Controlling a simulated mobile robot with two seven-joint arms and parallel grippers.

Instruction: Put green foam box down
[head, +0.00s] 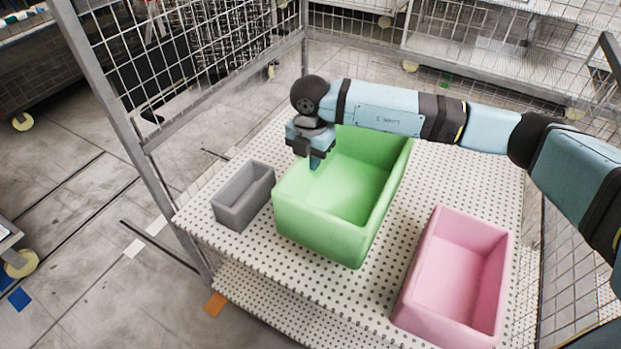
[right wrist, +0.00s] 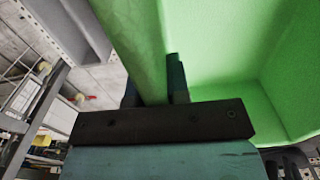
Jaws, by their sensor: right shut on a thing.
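The green foam box (head: 325,220) is a large open box on the perforated white shelf, between a grey box and a pink box. It looks level, but I cannot tell whether its underside touches the shelf. My right gripper (head: 316,162) is at its left wall near the back, pointing down. In the right wrist view the two fingers (right wrist: 155,88) straddle the wall of the green foam box (right wrist: 215,50) and are shut on it. My right arm hides part of the box's far end. My left gripper is not in view.
A small grey box (head: 236,215) stands close on the left of the green box. A pink box (head: 480,325) stands at the right front. The perforated shelf (head: 300,285) has bare strips between them. A metal post (head: 125,130) and wire mesh bound the left and back.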

